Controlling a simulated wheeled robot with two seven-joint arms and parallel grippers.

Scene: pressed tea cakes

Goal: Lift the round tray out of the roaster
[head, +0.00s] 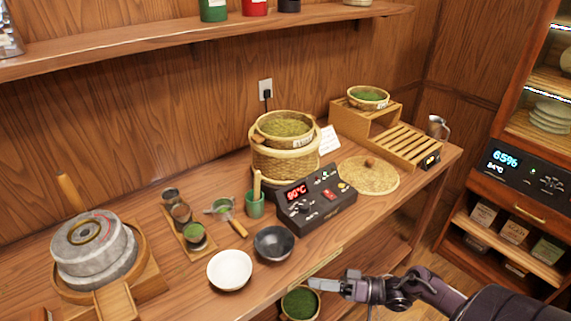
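The roaster is a round woven basket (285,165) standing behind a black control unit (316,198) that reads 90°C. A round woven tray (259,137) with green leaf in it and a small white label sits in the top of the basket, its rim above the basket's edge. My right gripper (317,284) is low at the counter's front edge, well apart from the roaster tray. Its fingers are seen from the side, so their opening is unclear. A second round tray of green leaf (300,304) shows just below the fingertips; contact is unclear. My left gripper is out of view.
A woven lid (369,176) lies right of the control unit. A white bowl (230,270), a dark bowl (273,244) and a green cup (255,205) stand in front. A slatted wooden stand (405,144) is behind right. A stone mill (93,250) is at left.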

